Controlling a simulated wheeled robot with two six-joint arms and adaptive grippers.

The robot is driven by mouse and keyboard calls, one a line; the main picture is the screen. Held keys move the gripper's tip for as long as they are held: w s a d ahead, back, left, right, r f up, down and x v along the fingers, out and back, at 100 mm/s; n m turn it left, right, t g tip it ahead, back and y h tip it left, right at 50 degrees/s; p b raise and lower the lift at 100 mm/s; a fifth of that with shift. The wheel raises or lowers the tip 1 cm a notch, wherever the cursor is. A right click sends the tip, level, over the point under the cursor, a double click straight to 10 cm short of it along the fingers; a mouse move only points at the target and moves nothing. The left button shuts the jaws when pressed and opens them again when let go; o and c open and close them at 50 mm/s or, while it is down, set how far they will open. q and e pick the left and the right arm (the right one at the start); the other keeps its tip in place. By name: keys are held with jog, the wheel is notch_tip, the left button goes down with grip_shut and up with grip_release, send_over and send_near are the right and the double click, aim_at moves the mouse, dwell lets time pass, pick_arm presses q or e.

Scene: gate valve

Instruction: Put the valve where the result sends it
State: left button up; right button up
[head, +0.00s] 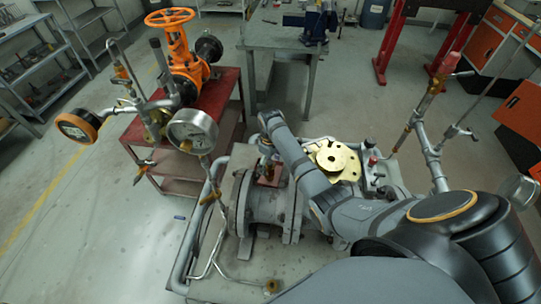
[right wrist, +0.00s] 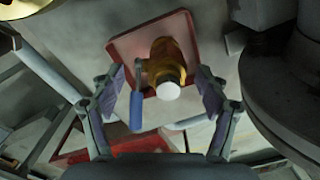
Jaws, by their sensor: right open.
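A small brass valve (right wrist: 166,62) with a blue lever (right wrist: 136,108) and a pale round end stands on a red square plate (right wrist: 124,46) in the right wrist view. My right gripper (right wrist: 162,92) is open, with one finger on each side of the valve; no contact shows. In the head view my right gripper (head: 267,152) points down above the red plate (head: 270,177), by a grey flanged pipe body. The valve is mostly hidden there. A large orange gate valve (head: 187,66) with a handwheel stands on a red bench. My left gripper does not show.
A pressure gauge (head: 193,131) and an orange-rimmed gauge (head: 77,127) stand on pipework at the left. A yellow disc-shaped part (head: 333,158) lies right of my forearm. A grey workbench (head: 285,37) with a blue vise is behind. Upright pipes (head: 430,150) rise at the right.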

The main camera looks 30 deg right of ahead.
notch_tip(320, 180, up, 10)
jog(key=shift+r+b, duration=0.1)
jog(key=shift+b, duration=0.4)
